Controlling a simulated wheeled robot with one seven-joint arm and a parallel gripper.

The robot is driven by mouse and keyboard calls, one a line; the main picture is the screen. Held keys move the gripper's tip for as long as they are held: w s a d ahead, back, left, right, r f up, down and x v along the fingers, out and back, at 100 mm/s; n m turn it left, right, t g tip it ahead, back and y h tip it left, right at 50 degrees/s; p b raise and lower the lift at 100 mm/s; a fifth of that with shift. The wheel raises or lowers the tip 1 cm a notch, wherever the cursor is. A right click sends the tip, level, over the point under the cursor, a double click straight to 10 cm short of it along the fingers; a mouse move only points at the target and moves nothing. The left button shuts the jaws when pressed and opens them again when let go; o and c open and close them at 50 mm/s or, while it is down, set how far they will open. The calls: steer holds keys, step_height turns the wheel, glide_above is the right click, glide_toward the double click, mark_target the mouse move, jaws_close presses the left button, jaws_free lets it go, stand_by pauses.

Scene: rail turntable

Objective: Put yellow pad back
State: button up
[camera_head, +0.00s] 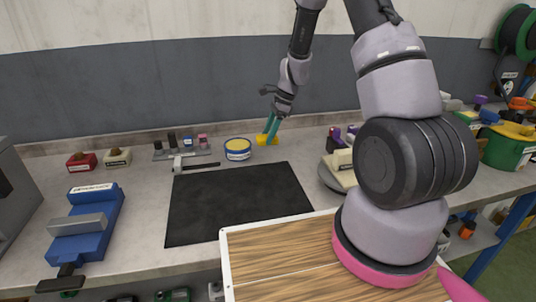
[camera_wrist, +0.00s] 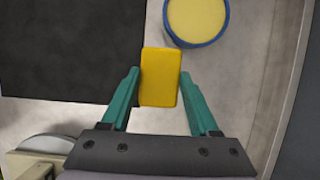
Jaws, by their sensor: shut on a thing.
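The yellow pad (camera_wrist: 160,78) is a small rounded block held between the two green fingers of my gripper (camera_wrist: 160,88) in the wrist view. In the head view my gripper (camera_head: 271,127) points down near the back of the bench, with the yellow pad (camera_head: 267,140) at its fingertips. A round blue-rimmed tin with a yellow top (camera_wrist: 197,16) lies just beyond the pad and to its right in the wrist view. In the head view this tin (camera_head: 238,149) stands on the bench just left of my gripper. The pad's height above the bench is hard to tell.
A black mat (camera_head: 236,203) lies in front of the tin. A blue vise (camera_head: 88,225) and red and cream blocks are at the left. A small rack (camera_head: 181,149) stands at the back. A round grey turntable (camera_head: 330,178) with cream blocks is at the right, partly behind my arm.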

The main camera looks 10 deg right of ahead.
steer(key=shift+f, duration=3.35)
steer(key=o, duration=1.2)
steer(key=shift+f, duration=0.1)
steer(key=s+d+r+n+t, duration=0.1)
steer(key=s+d+r+n, duration=0.1)
steer(key=r, duration=1)
steer(key=s+d+r+n+t, duration=0.1)
steer(key=s+d+r, duration=0.1)
steer(key=r, duration=0.9)
steer(key=s+r+n+t, duration=0.1)
steer(key=s+r+n, duration=0.2)
steer(key=s+r, duration=0.3)
steer(key=s+r+n+t+h, duration=0.1)
steer(key=s+r+n, duration=0.3)
steer(key=s, duration=0.5)
steer(key=s+d+r+n+t+h, duration=0.1)
steer(key=s+r+n+t, duration=0.2)
steer(key=s+r, duration=0.4)
steer(key=shift+s+d+r+n, duration=0.1)
steer(key=shift+s+r+n, duration=0.05)
steer(key=shift+r+n, duration=0.35)
